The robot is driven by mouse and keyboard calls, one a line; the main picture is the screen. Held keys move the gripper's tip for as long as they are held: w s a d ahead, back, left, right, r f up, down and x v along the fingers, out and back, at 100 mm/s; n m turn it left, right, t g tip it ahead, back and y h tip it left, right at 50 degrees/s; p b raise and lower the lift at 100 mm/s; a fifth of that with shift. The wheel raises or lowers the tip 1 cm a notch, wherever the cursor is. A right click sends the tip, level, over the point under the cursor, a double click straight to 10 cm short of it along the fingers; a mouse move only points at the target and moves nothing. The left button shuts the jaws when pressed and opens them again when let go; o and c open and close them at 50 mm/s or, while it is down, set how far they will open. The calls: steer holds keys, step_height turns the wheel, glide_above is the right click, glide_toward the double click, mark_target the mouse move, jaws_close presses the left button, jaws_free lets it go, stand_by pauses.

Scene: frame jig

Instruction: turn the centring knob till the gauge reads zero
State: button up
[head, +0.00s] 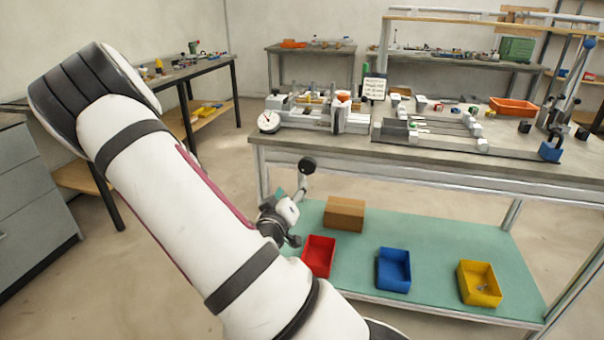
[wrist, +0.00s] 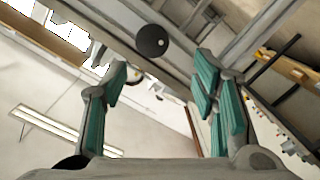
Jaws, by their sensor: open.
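The round black knob (head: 308,165) shows just below the front edge of the workbench, left of its middle. In the wrist view the knob (wrist: 152,41) appears between and beyond my fingertips, with no visible contact. My gripper (head: 292,188) is below the bench top, close to the knob. In the wrist view my gripper (wrist: 163,75) has its two teal-padded fingers wide apart, with nothing between the pads. The gauge (head: 268,121) is a white round dial with a red needle at the left end of the jig (head: 325,115). Its scale is too small to read.
The workbench (head: 440,172) has a metal front edge just behind the knob. On its green lower shelf (head: 430,265) stand a cardboard box (head: 344,214) and red (head: 319,255), blue (head: 394,268) and yellow (head: 480,284) bins. Open floor lies left of the bench.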

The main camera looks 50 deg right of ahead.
mark_target(305, 167)
steer(key=shift+h, duration=0.4)
steer(key=b+x, duration=0.1)
steer(key=x, duration=1.3)
steer(key=shift+s+d+r+b, duration=0.1)
steer(key=shift+s+r+b, duration=0.15)
steer(key=shift+b, duration=0.1)
steer(key=c, duration=0.8)
